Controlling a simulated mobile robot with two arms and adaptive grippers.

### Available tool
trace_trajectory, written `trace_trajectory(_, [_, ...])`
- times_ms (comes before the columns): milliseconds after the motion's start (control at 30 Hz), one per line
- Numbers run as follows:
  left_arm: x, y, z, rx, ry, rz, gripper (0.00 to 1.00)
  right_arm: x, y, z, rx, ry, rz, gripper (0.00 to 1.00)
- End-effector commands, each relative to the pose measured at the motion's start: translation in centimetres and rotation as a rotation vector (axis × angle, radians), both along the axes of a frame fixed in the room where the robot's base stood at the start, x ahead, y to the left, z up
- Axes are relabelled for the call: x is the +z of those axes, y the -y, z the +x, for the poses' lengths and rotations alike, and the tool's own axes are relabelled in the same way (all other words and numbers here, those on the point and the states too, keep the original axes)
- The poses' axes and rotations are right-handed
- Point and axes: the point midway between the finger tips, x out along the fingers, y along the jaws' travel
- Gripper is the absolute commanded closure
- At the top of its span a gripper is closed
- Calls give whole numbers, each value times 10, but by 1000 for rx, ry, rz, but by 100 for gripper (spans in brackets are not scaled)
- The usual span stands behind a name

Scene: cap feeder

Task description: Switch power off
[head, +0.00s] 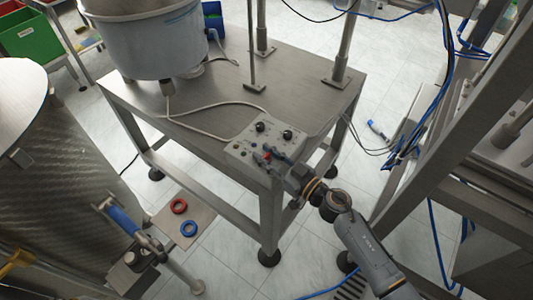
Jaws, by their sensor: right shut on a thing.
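A grey control box (247,147) sits on the near right corner of the steel table. Its top panel carries two black knobs, a left one (260,127) and a right one (287,134), and small coloured buttons or lights. A red switch (267,155) is near the panel's front edge. My right gripper (272,156) comes in from the lower right and is shut at the red switch. The fingers partly hide the switch, so its exact position cannot be told. My left gripper is not in view.
The steel table (210,115) carries a large white bowl (150,45) and upright posts. A metal tank (50,180) stands at left, beside a plate (200,215) with red and blue rings. A metal frame with blue cables fills the right side.

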Motion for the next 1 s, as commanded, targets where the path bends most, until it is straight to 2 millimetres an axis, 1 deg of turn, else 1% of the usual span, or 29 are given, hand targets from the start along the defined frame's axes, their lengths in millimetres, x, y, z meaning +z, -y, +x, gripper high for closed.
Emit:
trace_trajectory(33, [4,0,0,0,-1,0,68,3,2,2,44,4,-6,100])
trace_trajectory(200, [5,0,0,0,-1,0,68,2,2,3,204,4,-6,100])
trace_trajectory(367, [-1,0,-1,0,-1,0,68,0,2,4,345,4,-6,100])
trace_trajectory(500, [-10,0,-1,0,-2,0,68,-1,1,3,452,4,-4,100])
trace_trajectory(800, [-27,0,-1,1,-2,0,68,-1,0,2,606,3,-2,100])
trace_trajectory(1000, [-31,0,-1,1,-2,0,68,0,0,2,649,1,0,100])
